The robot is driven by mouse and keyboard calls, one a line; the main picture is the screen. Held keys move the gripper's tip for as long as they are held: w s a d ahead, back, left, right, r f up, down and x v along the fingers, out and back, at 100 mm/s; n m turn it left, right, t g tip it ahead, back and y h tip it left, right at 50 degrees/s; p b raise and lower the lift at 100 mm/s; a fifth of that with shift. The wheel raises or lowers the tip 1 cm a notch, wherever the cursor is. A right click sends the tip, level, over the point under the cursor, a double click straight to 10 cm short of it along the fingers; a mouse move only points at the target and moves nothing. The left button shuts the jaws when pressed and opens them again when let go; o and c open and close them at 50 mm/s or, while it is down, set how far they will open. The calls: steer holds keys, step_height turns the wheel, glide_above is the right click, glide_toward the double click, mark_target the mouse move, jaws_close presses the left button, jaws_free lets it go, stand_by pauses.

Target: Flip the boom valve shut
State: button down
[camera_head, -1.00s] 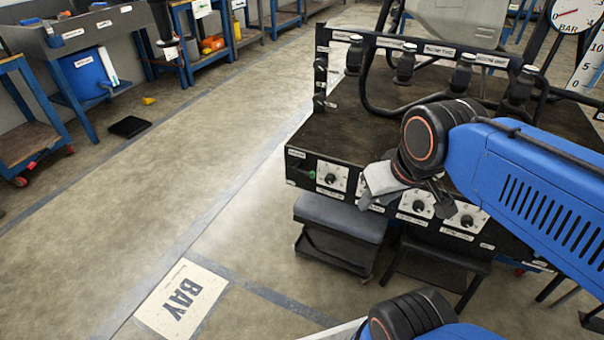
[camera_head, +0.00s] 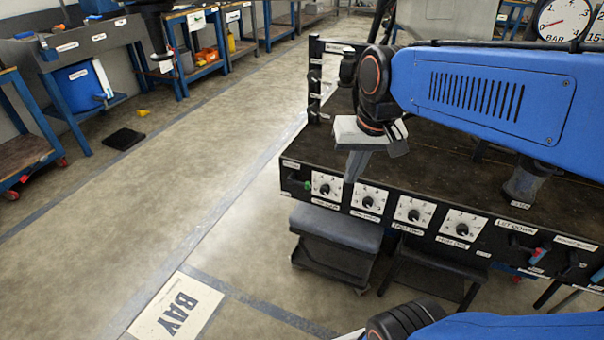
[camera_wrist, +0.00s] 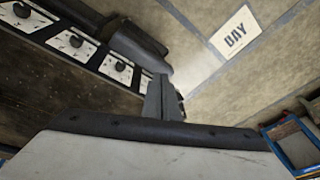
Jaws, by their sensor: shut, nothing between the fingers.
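My gripper (camera_head: 355,164) hangs over the front edge of the black bench (camera_head: 292,160), above the row of dials, in the head view. Its grey fingers are together and empty; they also show in the wrist view (camera_wrist: 163,97), pointing away from the camera. A small green-handled lever (camera_head: 303,184) sits at the left end of the bench's front panel, left of and below the fingers. Levers with red and blue handles (camera_head: 538,256) stick out at the right end, one beside a "LET DOWN" label. The smaller labels are unreadable, so I cannot tell which is the boom valve.
Several white dial plates with black knobs (camera_head: 414,211) line the front panel. A dark padded stool (camera_head: 337,228) stands below it. A "BAY" floor sign (camera_head: 178,306) and open floor lie to the left. A pressure gauge (camera_head: 566,20) is at top right.

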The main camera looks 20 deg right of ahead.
steer(key=w+a+m+g, duration=0.1)
steer(key=w+m+g, duration=0.15)
steer(key=w, duration=0.95)
steer(key=m+g+y, duration=0.1)
steer(key=m+g, duration=0.1)
steer(key=m, duration=0.2)
glide_above(302, 173)
steer(key=f, duration=0.2)
steer(key=d+f, duration=0.1)
steer(key=shift+s+f+n, duration=0.15)
steer(key=shift+s+n, duration=0.1)
steer(key=shift+s, duration=0.15)
steer(key=f, duration=0.4)
steer(key=s+a+f, duration=0.1)
steer(key=f, duration=0.4)
steer(key=s+a+f, duration=0.1)
steer(key=f, duration=0.3)
steer(key=shift+f, duration=0.35)
steer(key=shift+d, duration=0.1)
